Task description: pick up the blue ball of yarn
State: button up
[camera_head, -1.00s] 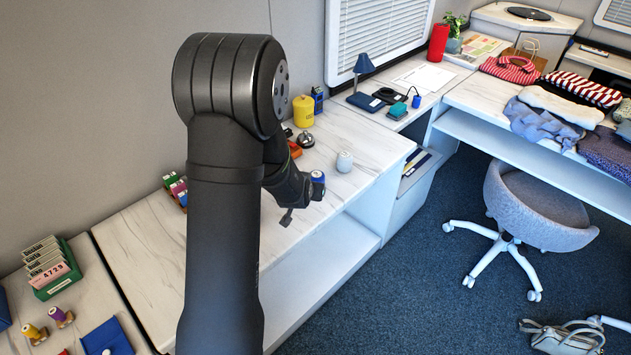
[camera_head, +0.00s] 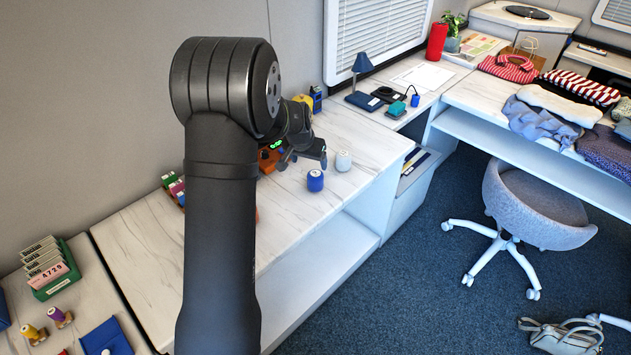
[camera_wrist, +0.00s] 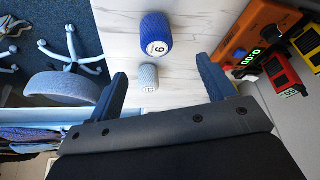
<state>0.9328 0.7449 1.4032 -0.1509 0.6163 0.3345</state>
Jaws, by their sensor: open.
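The blue ball of yarn (camera_head: 315,181) stands on the marble-look counter near its front edge. A white-grey ball of yarn (camera_head: 343,161) stands to its right and farther back. In the wrist view the blue yarn (camera_wrist: 155,33) shows a white label with a dark mark, and the white-grey yarn (camera_wrist: 149,77) is nearer my gripper. My gripper (camera_head: 302,162) is above the counter, behind the blue yarn. The wrist view shows its two fingers (camera_wrist: 163,82) wide apart with nothing held between them. The blue yarn lies beyond the fingertips.
A yellow container (camera_head: 304,102) stands behind my gripper. The counter (camera_head: 375,150) is clear right of the white-grey yarn. A grey chair (camera_head: 535,205) stands on the floor.

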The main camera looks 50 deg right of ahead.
aim_at(313, 174)
jog(key=x, duration=0.7)
jog(key=shift+d+f, duration=0.2)
jog(key=shift+f, duration=0.15)
jog(key=shift+x, duration=2.65)
jog(key=shift+s+d, duration=0.15)
jog(key=shift+s, duration=0.05)
jog(key=c, duration=1.1)
jog(key=shift+o, duration=0.2)
jog(key=shift+r, duration=0.1)
